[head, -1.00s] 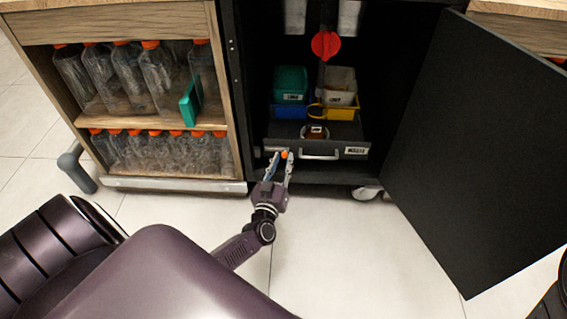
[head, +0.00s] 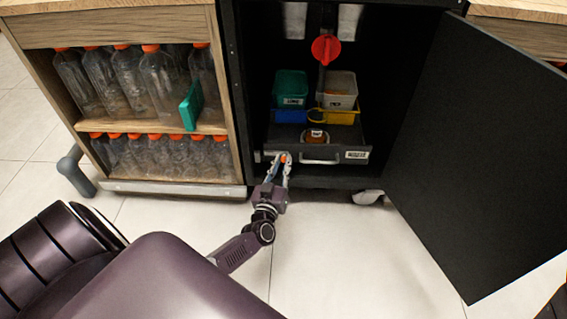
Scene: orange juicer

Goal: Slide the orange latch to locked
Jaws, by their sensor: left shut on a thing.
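The orange latch (head: 283,158) is a small orange knob on the front of the pulled-out black drawer (head: 335,157), left of its silver handle (head: 320,161). My left gripper (head: 281,160) is at the drawer front with its fingers closed around the latch. The fingertips hide much of the latch, so its exact position along its track cannot be told. My right gripper is out of view.
Green, blue, grey and yellow bins (head: 338,90) stand in the drawer, with a small brown item in front. A red knob (head: 326,49) hangs above. The black cabinet door (head: 480,150) stands open at right. Shelves of bottles (head: 160,80) are at left. The floor in front is clear.

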